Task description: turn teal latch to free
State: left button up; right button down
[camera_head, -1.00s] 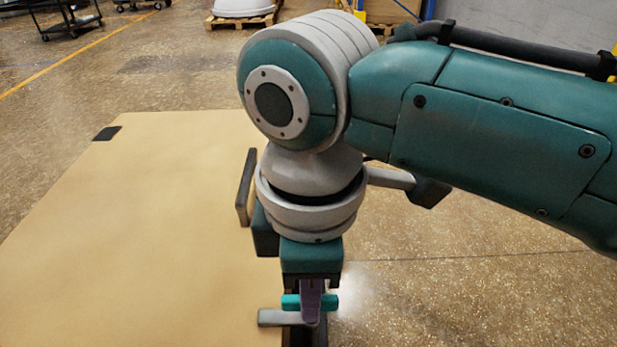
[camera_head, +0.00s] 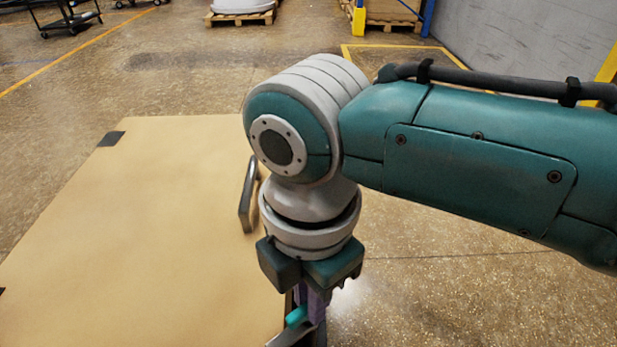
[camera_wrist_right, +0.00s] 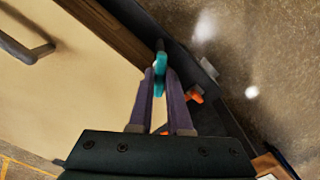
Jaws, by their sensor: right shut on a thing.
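The teal latch (camera_head: 296,316) sits at the right edge of the tan panel (camera_head: 130,220), low in the head view and partly hidden by my gripper. In the right wrist view, the teal latch (camera_wrist_right: 160,62) shows between the purple fingertips of my right gripper (camera_wrist_right: 160,78). My right gripper (camera_head: 311,308) points down and is shut on it. In the head view the latch's visible end points to the lower left. My left gripper is not in view.
A dark grey handle (camera_head: 247,195) stands on the panel left of my wrist. An orange part (camera_wrist_right: 195,94) sits beside the fingers in the wrist view. Speckled floor (camera_head: 480,300) lies open right of the panel. A pallet (camera_head: 241,17) stands far back.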

jog(key=n, duration=0.4)
jog(key=shift+n, duration=0.3)
jog(key=n, duration=0.5)
jog(key=shift+n, duration=0.3)
jog(key=c, duration=0.9)
grip_release()
jog(key=shift+o, duration=0.2)
notch_tip(320, 180, up, 10)
jog(key=p, duration=0.2)
